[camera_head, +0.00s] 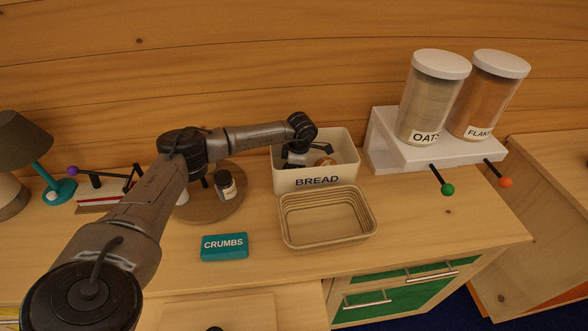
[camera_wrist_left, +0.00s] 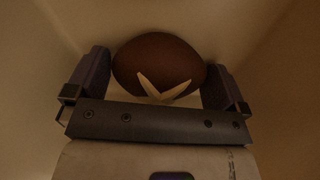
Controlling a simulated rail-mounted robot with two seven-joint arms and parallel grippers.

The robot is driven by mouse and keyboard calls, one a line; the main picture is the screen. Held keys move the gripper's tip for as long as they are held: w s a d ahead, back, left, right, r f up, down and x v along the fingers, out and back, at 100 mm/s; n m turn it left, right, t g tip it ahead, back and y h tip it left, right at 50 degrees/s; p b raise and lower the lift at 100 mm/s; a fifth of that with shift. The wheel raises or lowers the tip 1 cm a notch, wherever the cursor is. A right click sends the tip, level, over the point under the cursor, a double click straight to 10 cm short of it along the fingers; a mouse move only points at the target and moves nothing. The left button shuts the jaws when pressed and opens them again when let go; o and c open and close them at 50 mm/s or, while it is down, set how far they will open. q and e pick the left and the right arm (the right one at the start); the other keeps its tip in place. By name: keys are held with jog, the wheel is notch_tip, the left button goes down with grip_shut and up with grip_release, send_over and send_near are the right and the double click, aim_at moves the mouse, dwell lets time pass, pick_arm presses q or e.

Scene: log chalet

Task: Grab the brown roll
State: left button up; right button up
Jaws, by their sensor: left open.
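In the head view my left gripper (camera_head: 295,158) reaches down into the white bin labelled BREAD (camera_head: 282,182). A small orange-brown item (camera_head: 325,162) shows beside it there; I cannot tell whether it is the same roll. My right gripper is not in view.
An empty beige basket (camera_head: 326,241) stands in front of the bin. A teal CRUMBS box (camera_head: 224,247) and a round wooden board (camera_head: 222,213) with a dark-labelled jar (camera_head: 226,186) are to the left. A white dispenser stand (camera_head: 440,158) with OATS and FLAKES canisters is at right.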

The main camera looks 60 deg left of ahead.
pick_arm(q)
jog(key=shift+c, duration=0.5)
jog(key=c, duration=0.4)
jog(key=shift+c, duration=0.2)
jog(key=shift+r, duration=0.15)
